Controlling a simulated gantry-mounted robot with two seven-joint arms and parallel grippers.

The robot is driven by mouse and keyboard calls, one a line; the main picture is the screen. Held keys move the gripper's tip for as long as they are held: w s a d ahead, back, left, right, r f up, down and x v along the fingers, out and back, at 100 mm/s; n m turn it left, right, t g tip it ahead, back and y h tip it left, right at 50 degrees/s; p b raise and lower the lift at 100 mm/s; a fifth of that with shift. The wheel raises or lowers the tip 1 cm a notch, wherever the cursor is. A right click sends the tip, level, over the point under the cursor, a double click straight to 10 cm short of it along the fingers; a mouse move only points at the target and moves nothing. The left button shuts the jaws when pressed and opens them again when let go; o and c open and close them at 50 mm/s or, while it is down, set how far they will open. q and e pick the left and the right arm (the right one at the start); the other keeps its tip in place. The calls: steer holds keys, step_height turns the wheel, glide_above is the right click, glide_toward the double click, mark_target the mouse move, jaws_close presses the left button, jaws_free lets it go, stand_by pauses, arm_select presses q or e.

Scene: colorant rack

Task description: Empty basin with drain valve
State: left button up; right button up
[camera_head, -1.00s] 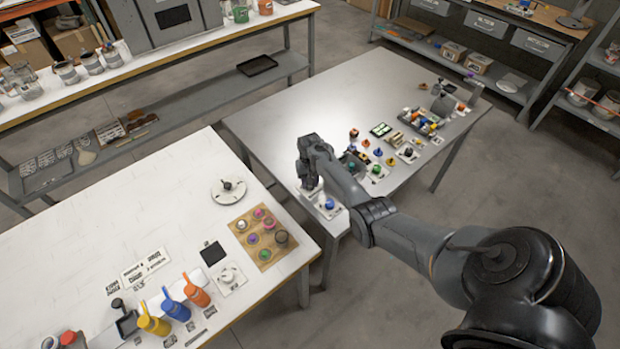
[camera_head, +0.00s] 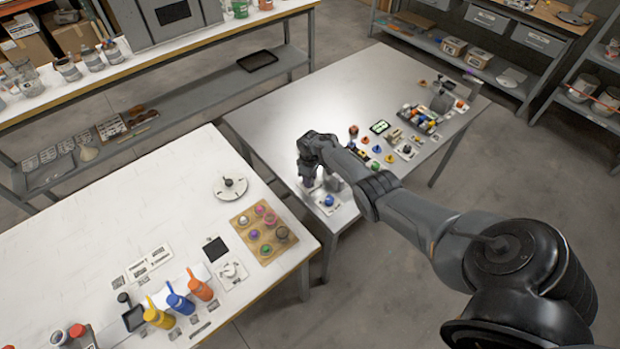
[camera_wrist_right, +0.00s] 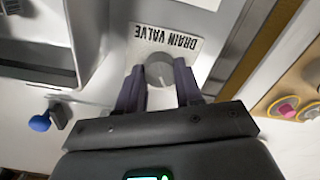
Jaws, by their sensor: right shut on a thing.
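The drain valve is a round grey knob (camera_wrist_right: 160,70) on a light plate with the label DRAIN VALVE, upside down in the right wrist view. My right gripper (camera_wrist_right: 158,84) is shut on this knob, with one dark finger on each side of it. In the head view my right gripper (camera_head: 310,184) points down at the near left corner of the grey table, and the knob is hidden there. A grey walled recess, perhaps the basin (camera_wrist_right: 88,62), shows at the upper left of the wrist view; its contents cannot be made out. My left gripper is not in view.
A blue knob (camera_head: 328,201) stands close beside the gripper. Small coloured items and a tray (camera_head: 424,121) crowd the grey table's right side. The white table (camera_head: 110,215) holds a wooden block of pots (camera_head: 242,248) and yellow, blue and orange bottles (camera_head: 180,303).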

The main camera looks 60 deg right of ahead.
steer(key=shift+n, duration=1.1)
steer(key=o, duration=1)
steer(key=shift+o, duration=0.2)
step_height(320, 180, up, 11)
steer(key=p, duration=0.5)
steer(key=shift+f, duration=0.15)
